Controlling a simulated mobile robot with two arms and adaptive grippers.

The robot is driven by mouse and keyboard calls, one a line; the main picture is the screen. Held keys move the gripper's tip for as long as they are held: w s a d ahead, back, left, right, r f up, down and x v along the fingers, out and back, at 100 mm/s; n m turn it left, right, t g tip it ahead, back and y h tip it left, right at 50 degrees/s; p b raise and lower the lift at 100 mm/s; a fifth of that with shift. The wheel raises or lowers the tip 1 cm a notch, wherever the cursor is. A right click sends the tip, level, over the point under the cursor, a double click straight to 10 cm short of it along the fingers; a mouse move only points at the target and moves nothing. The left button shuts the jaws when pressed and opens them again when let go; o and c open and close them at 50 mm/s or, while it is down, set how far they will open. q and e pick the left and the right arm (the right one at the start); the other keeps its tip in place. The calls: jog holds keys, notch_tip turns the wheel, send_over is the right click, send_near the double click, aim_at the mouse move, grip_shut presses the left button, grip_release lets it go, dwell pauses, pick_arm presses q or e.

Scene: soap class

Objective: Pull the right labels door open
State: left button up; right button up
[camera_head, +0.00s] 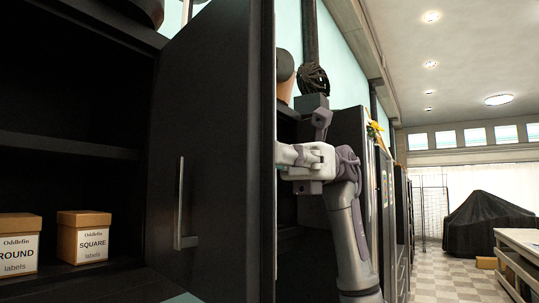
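A tall black cabinet door (220,130) with a slim vertical metal handle (180,205) stands at an angle to the cabinet (75,95). The shelves left of it are open to view. Two cardboard boxes, marked ROUND labels (18,252) and SQUARE labels (84,243), sit on the lower shelf. My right arm rises beyond the door's near edge, on its right side. My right gripper (303,158) points left there, and its tips are partly hidden by the door edge. I cannot tell whether it touches the door. My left gripper is not in view.
More dark cabinets (345,140) stand in a row behind my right arm. A checkered floor (455,280) opens to the right. A black covered object (485,222) and a white table (520,250) stand there.

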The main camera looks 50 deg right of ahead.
jog(key=shift+o, duration=0.3)
jog(key=w+d, duration=0.1)
jog(key=d, duration=1.1)
jog(key=shift+w, duration=0.1)
